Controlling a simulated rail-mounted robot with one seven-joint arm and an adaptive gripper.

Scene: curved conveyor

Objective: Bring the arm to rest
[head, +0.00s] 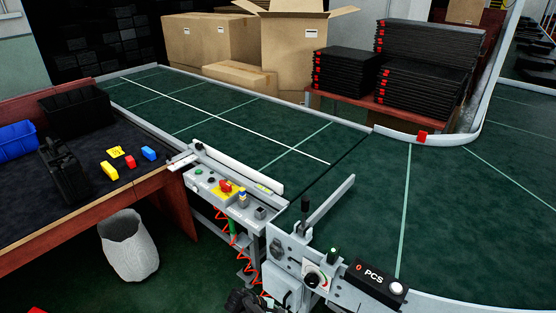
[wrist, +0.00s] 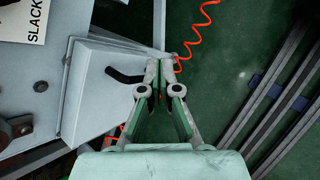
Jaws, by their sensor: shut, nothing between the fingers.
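My gripper (wrist: 160,68) shows in the wrist view with its two fingertips close together. It is shut and empty. It hangs beside a pale grey box with a black handle (wrist: 125,76), over the dark green floor. I cannot tell from this view whether the fingertips touch the box.
A red coiled cable (wrist: 190,45) runs just beyond the fingertips. The conveyor (head: 300,140) curves around the right, with a control panel (head: 228,190) on its near edge. A table (head: 60,215) with bins and small coloured blocks stands left, above a waste basket (head: 128,246).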

